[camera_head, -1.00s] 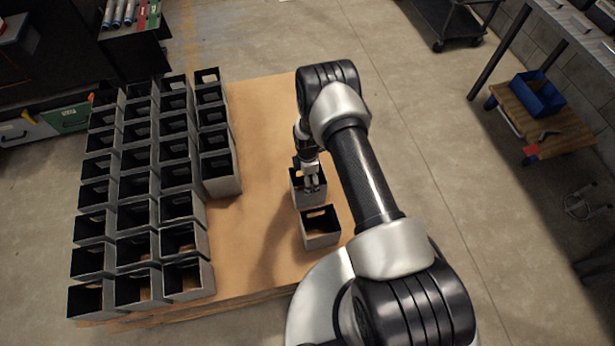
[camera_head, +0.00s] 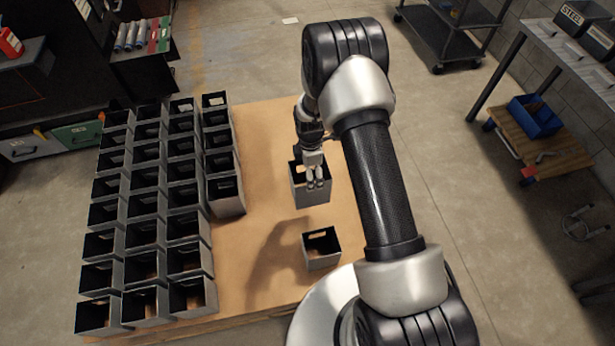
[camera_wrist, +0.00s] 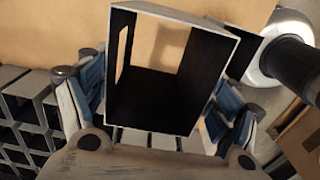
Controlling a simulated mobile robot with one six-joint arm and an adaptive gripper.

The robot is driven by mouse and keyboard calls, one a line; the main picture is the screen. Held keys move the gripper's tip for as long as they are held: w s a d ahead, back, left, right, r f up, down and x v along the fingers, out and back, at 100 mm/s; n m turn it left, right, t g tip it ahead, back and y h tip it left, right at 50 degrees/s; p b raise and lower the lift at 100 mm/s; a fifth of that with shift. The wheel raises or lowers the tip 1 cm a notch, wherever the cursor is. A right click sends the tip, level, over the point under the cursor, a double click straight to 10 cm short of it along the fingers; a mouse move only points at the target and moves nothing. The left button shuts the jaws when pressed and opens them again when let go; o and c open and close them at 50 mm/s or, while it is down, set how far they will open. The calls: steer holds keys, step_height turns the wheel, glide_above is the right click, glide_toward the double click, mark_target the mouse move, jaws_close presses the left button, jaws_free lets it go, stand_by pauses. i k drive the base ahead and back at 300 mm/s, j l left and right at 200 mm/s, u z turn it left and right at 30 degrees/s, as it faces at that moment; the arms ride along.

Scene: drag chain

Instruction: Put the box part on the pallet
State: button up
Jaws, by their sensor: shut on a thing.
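My gripper (camera_head: 314,183) is shut on a grey, open-topped box part (camera_head: 311,196) with a dark inside. The box part looks raised above the pallet (camera_head: 262,135), a tan board that fills the middle of the head view. In the wrist view the held box part (camera_wrist: 160,95) sits between the blue-padded fingers of my gripper (camera_wrist: 150,105), its open side toward the camera. Another grey box part (camera_head: 321,250) stands alone on the pallet, nearer my base and apart from the held one.
Several rows of like grey boxes (camera_head: 146,222) cover the pallet's left side. Bare board lies between them and my gripper. A wooden cart with a blue bin (camera_head: 535,116) stands on the floor at the right. A dark trolley (camera_head: 440,40) is at the back.

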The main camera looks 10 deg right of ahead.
mark_target(237, 247)
steer(key=j, duration=0.5)
steer(key=k+j, duration=0.15)
steer(key=j, duration=0.9)
